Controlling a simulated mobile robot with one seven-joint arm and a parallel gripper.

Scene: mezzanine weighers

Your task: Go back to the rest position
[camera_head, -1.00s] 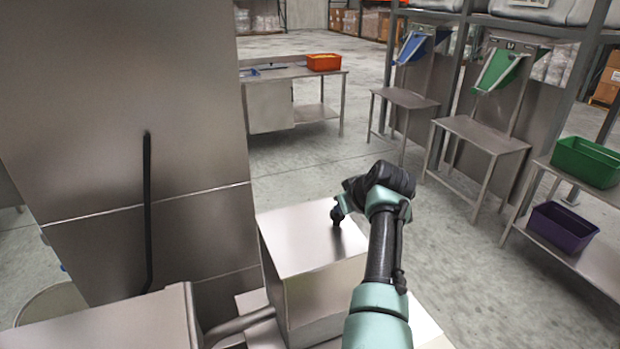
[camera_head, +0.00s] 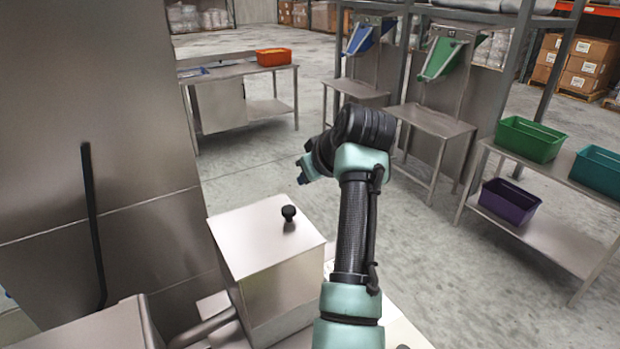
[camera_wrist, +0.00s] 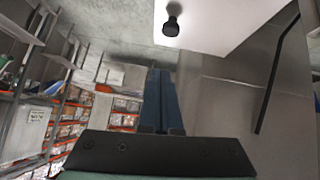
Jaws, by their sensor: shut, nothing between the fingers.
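My gripper (camera_head: 303,172) is raised in the middle of the head view, up and to the right of a steel box (camera_head: 264,234) with a black knob (camera_head: 289,212) on its lid. It is apart from the knob. In the wrist view its two blue fingers (camera_wrist: 161,100) are closed together with nothing between them. The knob (camera_wrist: 171,25) and the pale lid (camera_wrist: 215,18) show beyond the fingers in the wrist view.
A tall steel cabinet (camera_head: 90,90) with a black bar stands at left. A bench (camera_head: 225,98) holds an orange bin (camera_head: 273,57). Stands with blue (camera_head: 360,40) and green chutes (camera_head: 441,58) are behind. At right, a shelf carries green (camera_head: 530,138), teal (camera_head: 598,168) and purple bins (camera_head: 509,201).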

